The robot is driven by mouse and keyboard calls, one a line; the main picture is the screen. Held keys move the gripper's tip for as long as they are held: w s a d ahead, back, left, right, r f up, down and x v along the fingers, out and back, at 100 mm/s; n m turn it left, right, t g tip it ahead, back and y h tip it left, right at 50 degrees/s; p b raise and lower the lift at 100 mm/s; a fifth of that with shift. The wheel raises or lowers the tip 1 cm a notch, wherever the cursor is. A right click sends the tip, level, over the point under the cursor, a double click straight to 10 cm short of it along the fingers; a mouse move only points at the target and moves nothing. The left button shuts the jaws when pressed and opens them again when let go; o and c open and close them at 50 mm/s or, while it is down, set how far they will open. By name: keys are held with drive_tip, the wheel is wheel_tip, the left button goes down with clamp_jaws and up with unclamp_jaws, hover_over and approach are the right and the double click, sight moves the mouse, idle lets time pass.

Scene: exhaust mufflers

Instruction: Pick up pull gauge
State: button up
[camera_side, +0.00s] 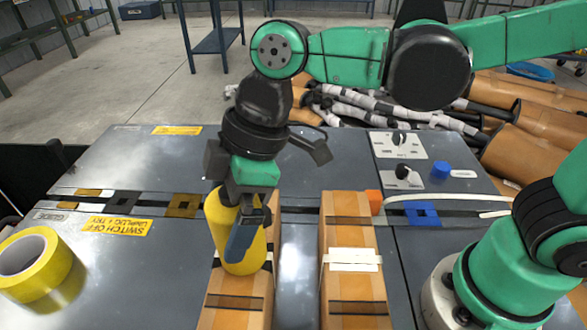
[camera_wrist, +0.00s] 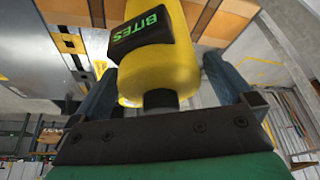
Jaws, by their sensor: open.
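The pull gauge (camera_side: 221,225) is a yellow rounded body, upright on the left brown box (camera_side: 235,304). My gripper (camera_side: 242,240) is directly above and around it, pointing down. One blue-grey finger shows in front of the yellow body in the side view; the other is hidden. In the wrist view the gauge (camera_wrist: 158,60), with a black panel reading "BITES" in green, lies between the two fingers of my gripper (camera_wrist: 160,82). The fingers are apart, with a gap at the right one. Contact at the left finger is unclear.
A second brown box (camera_side: 350,285) stands to the right. A roll of yellow tape (camera_side: 40,290) sits at the left on the grey table (camera_side: 110,180). Switch panels (camera_side: 398,145) and a blue knob (camera_side: 441,169) are at the back right. Brown mufflers (camera_side: 530,145) lie behind.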

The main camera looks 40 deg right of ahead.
drive_tip(key=shift+a+f, duration=0.15)
drive_tip(key=shift+f, duration=0.4)
drive_tip(key=c, duration=1.5)
drive_tip(key=shift+o, duration=0.2)
drive_tip(key=shift+r, duration=0.2)
